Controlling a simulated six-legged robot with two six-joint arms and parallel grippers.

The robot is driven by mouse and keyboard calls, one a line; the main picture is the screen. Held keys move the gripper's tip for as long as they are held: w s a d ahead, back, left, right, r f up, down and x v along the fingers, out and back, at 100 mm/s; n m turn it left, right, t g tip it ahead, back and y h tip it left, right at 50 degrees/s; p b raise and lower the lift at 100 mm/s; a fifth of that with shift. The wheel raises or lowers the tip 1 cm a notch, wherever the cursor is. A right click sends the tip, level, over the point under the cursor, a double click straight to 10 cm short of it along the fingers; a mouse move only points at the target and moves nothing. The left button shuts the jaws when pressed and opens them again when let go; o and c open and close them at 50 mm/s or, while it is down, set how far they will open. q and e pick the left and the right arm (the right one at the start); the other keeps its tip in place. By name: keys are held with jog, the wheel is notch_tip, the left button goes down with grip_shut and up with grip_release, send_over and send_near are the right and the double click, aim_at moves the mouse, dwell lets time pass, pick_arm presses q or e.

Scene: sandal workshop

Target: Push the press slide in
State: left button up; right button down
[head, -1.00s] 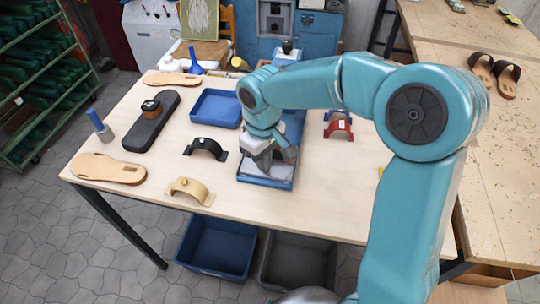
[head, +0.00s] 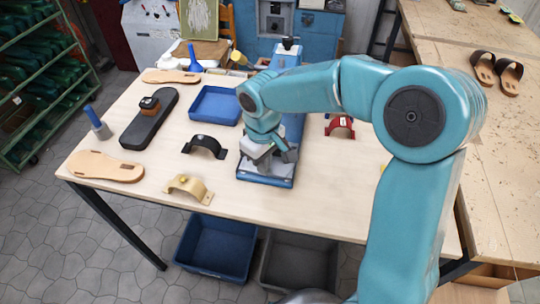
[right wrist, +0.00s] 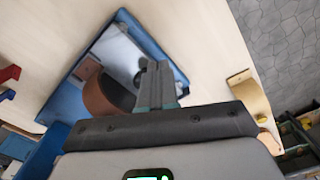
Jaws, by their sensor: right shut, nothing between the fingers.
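The blue press (head: 266,182) stands on the table, its low base toward the front edge and its upper part (head: 288,60) at the back. A grey metallic plate, seemingly the press slide (right wrist: 119,52), lies within the blue base, and a brown curved piece (right wrist: 98,98) is over it. My right gripper (head: 262,164) is shut and empty, low over the front of the base. In the right wrist view its fingertips (right wrist: 155,66) are at the plate; contact is unclear. My arm hides the middle of the press. My left gripper is not in view.
A blue tray (head: 214,89), black strap arch (head: 205,140) and tan strap arch (head: 189,183) lie left of the press. A red arch (head: 340,121) is right of it. Insoles and a black sole (head: 150,128) lie farther left. The front right table is clear.

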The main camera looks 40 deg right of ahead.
jog(key=shift+f+b, duration=0.8)
jog(key=shift+f, duration=0.4)
jog(key=shift+r, duration=0.15)
jog(key=shift+w+d+r+p, duration=0.1)
jog(key=shift+w+d+p, duration=0.2)
jog(key=shift+d+p, duration=0.1)
jog(key=shift+w+d+p, duration=1)
jog(key=shift+w+d, duration=0.55)
jog(key=shift+d, duration=0.25)
jog(key=shift+w+d+p, duration=1.75)
jog(key=shift+w+d, duration=0.35)
jog(key=shift+d, duration=0.3)
jog(key=shift+w+d, duration=0.1)
notch_tip(320, 180, up, 7)
jog(key=p, duration=0.4)
jog(key=shift+s+a+p, duration=0.25)
jog(key=shift+p, duration=0.05)
